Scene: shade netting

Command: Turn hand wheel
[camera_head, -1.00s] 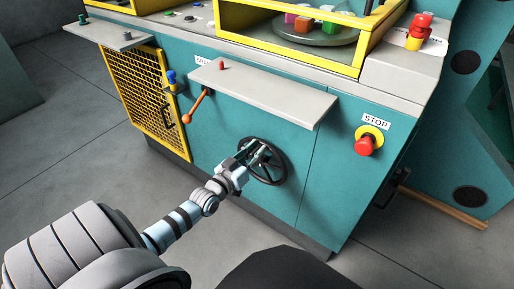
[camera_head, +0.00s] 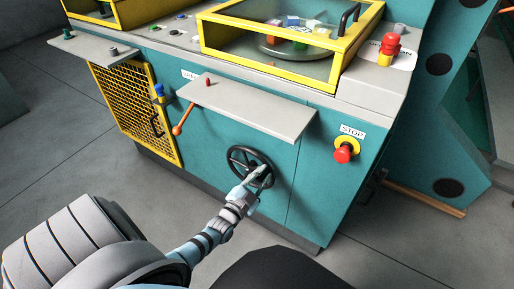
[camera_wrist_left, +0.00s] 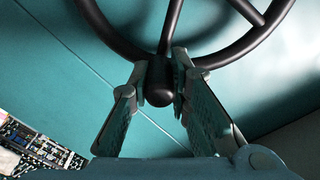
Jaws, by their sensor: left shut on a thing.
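The black hand wheel (camera_head: 243,148) is mounted on the teal front panel of the machine. My left gripper (camera_head: 257,178) is at the lower right part of the wheel. In the left wrist view, the wheel's rim and spokes (camera_wrist_left: 222,56) fill the top, and a dark rounded handle (camera_wrist_left: 159,83) sticks out from the rim. The fingers of my left gripper (camera_wrist_left: 160,88) are closed on either side of this handle. In the head view the handle is hidden by the gripper. My right gripper is not in view.
A grey shelf (camera_head: 255,108) juts out above the wheel. An orange lever (camera_head: 184,118) and a yellow mesh door (camera_head: 130,105) are at left. A red STOP button (camera_head: 344,152) is at right. The floor in front is grey and open.

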